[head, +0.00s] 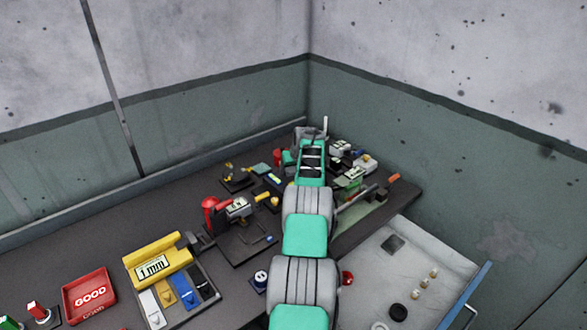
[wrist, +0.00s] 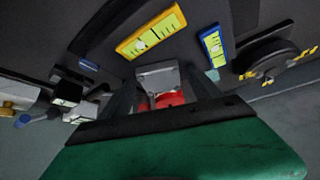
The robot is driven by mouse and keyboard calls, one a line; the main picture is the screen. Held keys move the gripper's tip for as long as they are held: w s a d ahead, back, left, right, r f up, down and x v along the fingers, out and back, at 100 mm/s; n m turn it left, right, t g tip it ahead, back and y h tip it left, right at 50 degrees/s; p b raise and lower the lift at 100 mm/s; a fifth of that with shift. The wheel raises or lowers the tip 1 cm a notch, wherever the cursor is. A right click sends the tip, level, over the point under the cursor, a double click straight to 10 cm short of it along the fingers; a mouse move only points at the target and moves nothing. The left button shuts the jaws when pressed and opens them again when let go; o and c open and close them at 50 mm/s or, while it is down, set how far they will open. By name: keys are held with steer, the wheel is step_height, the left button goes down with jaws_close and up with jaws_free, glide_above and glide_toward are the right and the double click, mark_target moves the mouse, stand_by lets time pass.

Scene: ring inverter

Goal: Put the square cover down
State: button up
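My gripper (wrist: 160,78) reaches over the far corner of the dark workbench. In the wrist view a light grey, square-faced piece, which looks like the square cover (wrist: 157,73), spans the gap between its two dark fingers. A red round part (wrist: 170,98) shows just below the grey piece, between the fingers. In the head view my gripper (head: 312,132) is small and partly hidden by my own arm, and the cover cannot be made out clearly there. Whether the cover touches anything under it cannot be told.
Small tools and parts crowd the bench around my gripper. A yellow-framed label (wrist: 151,31) and a blue-framed one (wrist: 213,45) lie close by. A yellow 1 mm box (head: 157,262), a red GOOD bin (head: 89,294) and a pale tray (head: 415,265) stand nearer. Walls close the corner behind.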

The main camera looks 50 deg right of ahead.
steer(key=shift+o, duration=0.2)
steer(key=shift+r, duration=0.1)
steer(key=shift+r, duration=0.2)
steer(key=b+v, duration=0.3)
steer(key=v, duration=0.9)
steer(key=w+a+r+n+y, duration=0.1)
steer(key=w+a+r, duration=0.15)
steer(key=a, duration=0.75)
steer(key=w+a+r+n, duration=0.1)
steer(key=w+a+r, duration=0.15)
steer(key=a, duration=0.85)
steer(key=w+a+r+n+y, duration=0.1)
steer(key=a+r, duration=0.2)
steer(key=a, duration=0.7)
steer(key=s+a+n+y, duration=0.1)
steer(key=s+a, duration=0.2)
steer(key=a, duration=0.5)
steer(key=s+a+n, duration=0.1)
steer(key=s+a, duration=0.3)
steer(key=a, duration=0.5)
steer(key=s+a+f+n, duration=0.1)
steer(key=s+a+f, duration=0.2)
steer(key=s+a, duration=0.2)
steer(key=s+a+f+n+g, duration=0.1)
steer(key=s+a+f, duration=0.2)
steer(key=s+a, duration=0.3)
steer(key=s, duration=0.2)
steer(key=shift+s+f+y, duration=0.35)
steer(key=shift+f+y, duration=0.05)
